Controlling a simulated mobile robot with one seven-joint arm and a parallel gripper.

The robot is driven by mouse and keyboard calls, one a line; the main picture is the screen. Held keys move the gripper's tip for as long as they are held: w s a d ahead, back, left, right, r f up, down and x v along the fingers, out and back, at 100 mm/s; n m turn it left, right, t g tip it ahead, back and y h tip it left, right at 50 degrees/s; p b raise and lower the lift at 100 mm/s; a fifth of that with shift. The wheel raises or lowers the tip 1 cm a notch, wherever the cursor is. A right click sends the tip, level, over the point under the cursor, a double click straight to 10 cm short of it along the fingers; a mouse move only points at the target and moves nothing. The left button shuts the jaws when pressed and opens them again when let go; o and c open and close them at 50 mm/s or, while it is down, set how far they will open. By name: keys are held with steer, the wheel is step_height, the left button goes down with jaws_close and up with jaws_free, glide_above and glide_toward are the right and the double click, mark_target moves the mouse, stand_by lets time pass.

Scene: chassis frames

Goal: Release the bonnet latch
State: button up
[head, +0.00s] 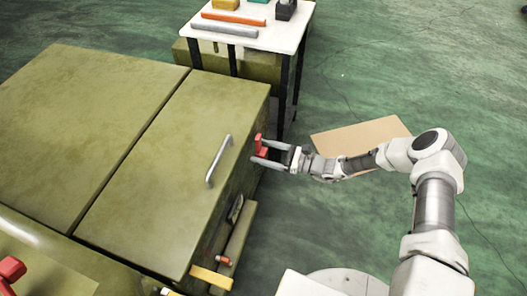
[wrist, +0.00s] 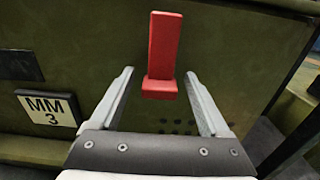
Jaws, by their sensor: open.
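The bonnet latch is likely the red lever (wrist: 163,48) on the olive side panel. It stands upright above a small red base in the wrist view, and it also shows in the head view (head: 261,147) at the vehicle's right side. My gripper (wrist: 160,80) is open, with one finger on each side of the red lever's lower part. I cannot tell whether either finger touches it. In the head view my gripper (head: 266,153) reaches the red lever from the right. The olive bonnet (head: 170,160) lies flat, with a grey handle (head: 218,160) on top.
A label plate reading MM 3 (wrist: 48,112) is on the panel left of my gripper. A white table (head: 270,38) with tools stands behind the vehicle. Another red part (head: 12,268) is at the lower left. A cardboard sheet (head: 355,138) lies on the open green floor.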

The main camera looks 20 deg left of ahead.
jaws_close()
stand_by(0.3)
stand_by(1.1)
